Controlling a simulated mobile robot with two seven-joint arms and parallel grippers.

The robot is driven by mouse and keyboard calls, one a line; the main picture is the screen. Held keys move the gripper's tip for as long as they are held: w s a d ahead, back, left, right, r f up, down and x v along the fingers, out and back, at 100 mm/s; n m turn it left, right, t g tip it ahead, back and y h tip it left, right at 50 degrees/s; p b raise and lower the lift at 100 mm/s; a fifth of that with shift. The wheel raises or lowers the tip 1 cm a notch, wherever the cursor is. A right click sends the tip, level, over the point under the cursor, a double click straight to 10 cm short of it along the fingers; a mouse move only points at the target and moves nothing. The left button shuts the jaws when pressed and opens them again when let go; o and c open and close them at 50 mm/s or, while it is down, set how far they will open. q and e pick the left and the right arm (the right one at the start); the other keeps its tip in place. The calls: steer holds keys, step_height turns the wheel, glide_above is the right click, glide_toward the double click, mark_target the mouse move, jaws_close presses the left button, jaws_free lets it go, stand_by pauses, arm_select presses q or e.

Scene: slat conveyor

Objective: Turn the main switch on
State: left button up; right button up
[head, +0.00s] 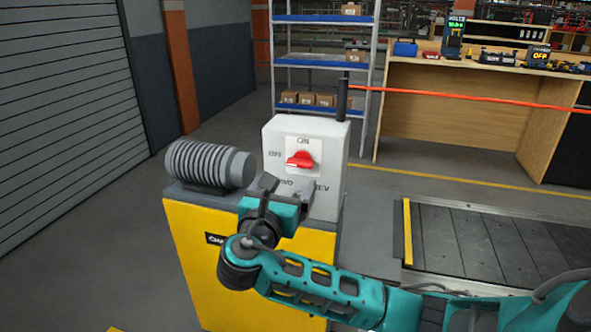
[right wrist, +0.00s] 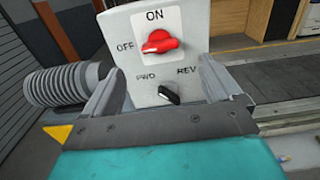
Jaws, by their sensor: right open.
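The main switch is a red rotary knob (head: 300,160) on a white plate with ON above it and OFF to its left. It lies roughly sideways, towards OFF, and also shows in the right wrist view (right wrist: 160,42). It sits on the front of a pale grey control box (head: 332,165). My right gripper (head: 287,187) is open and empty, in front of the box and below the red knob. In the right wrist view its two fingers (right wrist: 162,72) stand apart, with the red knob beyond and above their tips. My left gripper is out of view.
A black FWD/REV selector (right wrist: 169,93) sits below the red knob, hidden behind my gripper in the head view. A ribbed grey motor (head: 208,165) stands left of the box on a yellow cabinet (head: 192,255). The slat conveyor (head: 480,245) lies to the right.

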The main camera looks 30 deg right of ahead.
mark_target(299, 165)
steer(key=b+x, duration=0.1)
steer(key=x, duration=0.7)
steer(key=shift+w+d, duration=0.1)
steer(key=shift+w, duration=0.1)
steer(key=c, duration=1.1)
